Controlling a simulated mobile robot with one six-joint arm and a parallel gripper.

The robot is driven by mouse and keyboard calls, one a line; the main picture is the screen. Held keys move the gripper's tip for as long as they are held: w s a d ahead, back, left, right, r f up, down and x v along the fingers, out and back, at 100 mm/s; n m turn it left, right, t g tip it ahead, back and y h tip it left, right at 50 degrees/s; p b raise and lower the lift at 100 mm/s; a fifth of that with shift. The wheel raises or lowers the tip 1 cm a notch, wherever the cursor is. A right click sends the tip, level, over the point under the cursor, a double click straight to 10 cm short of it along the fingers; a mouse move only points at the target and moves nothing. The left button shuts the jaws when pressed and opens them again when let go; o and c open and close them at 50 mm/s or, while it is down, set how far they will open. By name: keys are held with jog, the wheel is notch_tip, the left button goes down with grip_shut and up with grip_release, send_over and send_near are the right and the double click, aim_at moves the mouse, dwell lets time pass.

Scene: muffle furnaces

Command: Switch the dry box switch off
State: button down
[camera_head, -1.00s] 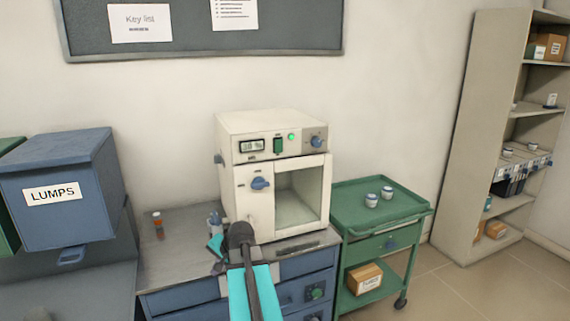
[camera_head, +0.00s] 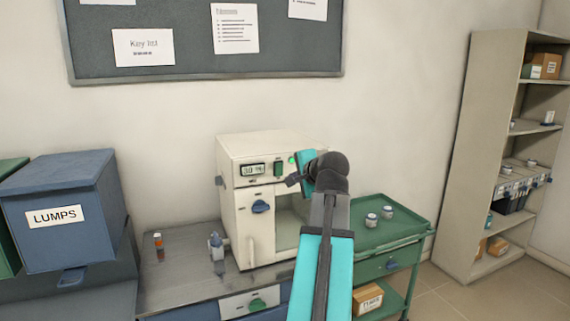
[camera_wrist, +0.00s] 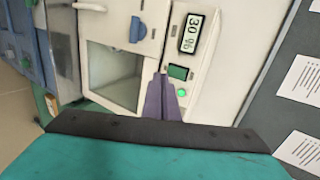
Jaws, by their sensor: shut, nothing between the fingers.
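The dry box is a cream cabinet (camera_head: 236,222) on the bench, with its front window part uncovered. Its top panel carries a lit display (camera_head: 252,169), a green switch (camera_head: 278,168) and a bright green lamp (camera_head: 292,160). The wrist view shows the switch (camera_wrist: 178,72), the display (camera_wrist: 190,33), reading about 30 %, and the lamp (camera_wrist: 181,92), all turned sideways. My gripper (camera_head: 291,180) is shut and empty in front of the panel, just right of and below the switch. Its fingertips (camera_wrist: 161,78) appear beside the switch; contact cannot be told. My arm hides the panel's right end.
A blue latch (camera_head: 261,207) sits on the box front. A green cart (camera_head: 405,235) with two small jars is at the right. A blue LUMPS bin (camera_head: 60,200) is far left.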

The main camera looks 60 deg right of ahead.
jog(key=shift+m+h, duration=0.4)
jog(key=s+r, duration=0.1)
jog(key=r, duration=0.1)
jog(key=s+r, duration=0.1)
jog(key=r, duration=0.1)
jog(key=shift+s+d, duration=0.3)
jog(key=shift+d, duration=0.1)
jog(key=shift+w, duration=0.15)
jog(key=p, duration=0.4)
send_near(281, 166)
jog(key=f+x, duration=0.1)
jog(key=x, duration=0.3)
jog(key=shift+w+d+r, duration=0.15)
jog(key=shift+w+d, duration=0.35)
jog(key=shift+w, duration=0.2)
